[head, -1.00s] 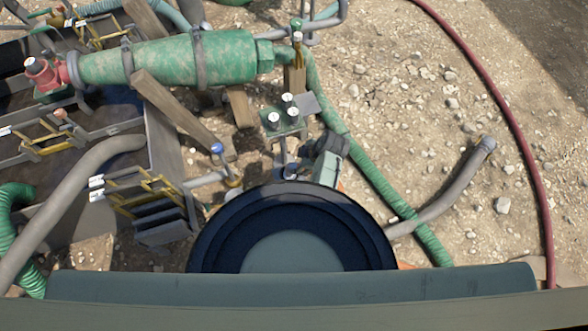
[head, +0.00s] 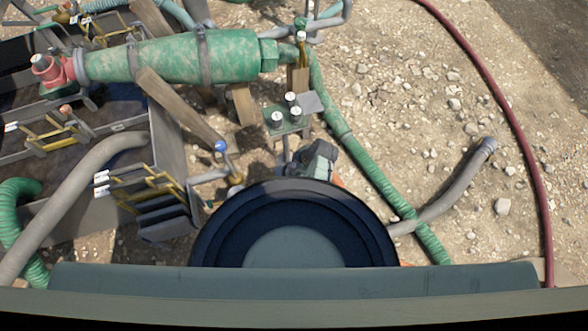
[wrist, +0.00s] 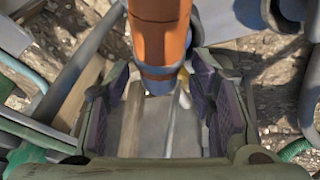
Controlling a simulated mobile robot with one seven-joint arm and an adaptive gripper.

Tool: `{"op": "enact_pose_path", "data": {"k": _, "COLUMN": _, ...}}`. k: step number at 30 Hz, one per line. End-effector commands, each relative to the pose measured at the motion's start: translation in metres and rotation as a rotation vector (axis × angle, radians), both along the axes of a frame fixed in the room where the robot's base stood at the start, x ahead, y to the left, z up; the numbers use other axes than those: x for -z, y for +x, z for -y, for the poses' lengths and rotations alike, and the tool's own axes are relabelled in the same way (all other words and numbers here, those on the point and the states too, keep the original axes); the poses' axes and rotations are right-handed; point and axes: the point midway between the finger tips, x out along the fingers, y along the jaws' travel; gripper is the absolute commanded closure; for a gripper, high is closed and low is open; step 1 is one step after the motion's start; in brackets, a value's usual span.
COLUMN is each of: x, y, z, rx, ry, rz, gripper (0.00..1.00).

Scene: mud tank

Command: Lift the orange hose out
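The orange hose (wrist: 160,38) comes down from the top of the wrist view and ends in a grey-blue collar. In the head view only a small orange patch (head: 339,182) shows beside the large dark round part, and I cannot tell if it is the same hose. My gripper (wrist: 160,78) is open, with purple-grey pads on its two fingers. The hose's collared end lies between the fingertips in the picture. I see no clear grip, and I cannot tell the depth between them.
A green cylinder (head: 165,57) on wooden props stands at the upper left in the head view. A green ribbed hose (head: 375,178) crosses a grey hose (head: 445,200) on the gravel. A dark red hose (head: 500,95) curves along the right. Gravel there is mostly open.

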Motion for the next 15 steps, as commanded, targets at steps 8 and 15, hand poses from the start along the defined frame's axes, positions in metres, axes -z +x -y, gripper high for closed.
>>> {"op": "enact_pose_path", "data": {"k": 8, "x": 0.0000, "y": -0.0002, "z": 0.0001, "rx": 0.000, "ry": 0.000, "rz": 0.000, "gripper": 0.71}}
{"op": "enact_pose_path", "data": {"k": 15, "x": -0.0001, "y": -0.0002, "z": 0.0001, "rx": 0.000, "ry": 0.000, "rz": 0.000, "gripper": 0.87}}
